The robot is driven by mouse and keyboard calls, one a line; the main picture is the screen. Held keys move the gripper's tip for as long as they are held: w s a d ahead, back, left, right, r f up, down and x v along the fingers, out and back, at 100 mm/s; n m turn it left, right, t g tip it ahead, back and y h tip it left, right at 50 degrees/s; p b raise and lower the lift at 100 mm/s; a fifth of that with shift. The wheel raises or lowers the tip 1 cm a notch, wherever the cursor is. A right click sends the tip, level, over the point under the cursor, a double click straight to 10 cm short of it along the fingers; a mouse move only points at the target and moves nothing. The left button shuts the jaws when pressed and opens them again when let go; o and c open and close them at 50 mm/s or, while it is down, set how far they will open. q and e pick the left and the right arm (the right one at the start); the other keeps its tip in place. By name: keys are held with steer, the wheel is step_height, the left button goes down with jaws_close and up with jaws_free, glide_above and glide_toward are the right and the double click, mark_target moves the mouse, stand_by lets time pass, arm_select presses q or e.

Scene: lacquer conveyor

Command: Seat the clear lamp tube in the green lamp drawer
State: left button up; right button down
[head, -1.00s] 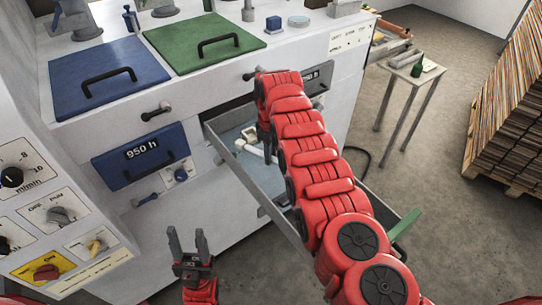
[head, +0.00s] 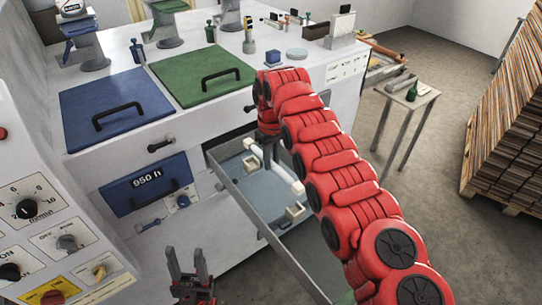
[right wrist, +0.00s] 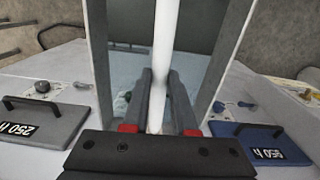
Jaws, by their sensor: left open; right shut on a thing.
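Inside are small cream sockets (head: 295,213). The whitish lamp tube (head: 283,174) lies lengthwise over the drawer, partly hidden by my right arm. My right gripper (head: 269,143) is shut on it, low at the drawer's back. In the right wrist view the tube (right wrist: 165,45) runs between the fingers and between the drawer's walls. I cannot tell whether its ends sit in sockets. My left gripper (head: 187,272) is open and empty, before the machine.
A closed blue drawer (head: 150,183) marked 950 h is left of the open one. Blue (head: 117,105) and green (head: 203,75) lids with handles lie on the machine top. A side table (head: 408,95) and a wood stack (head: 515,120) stand at the right.

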steer(key=shift+r+m, duration=0.1)
steer(key=shift+m, duration=0.2)
steer(key=shift+f+b, duration=0.4)
steer(key=shift+b, duration=0.6)
steer(key=shift+f+b, duration=1.45)
steer(key=shift+f, duration=1.2)
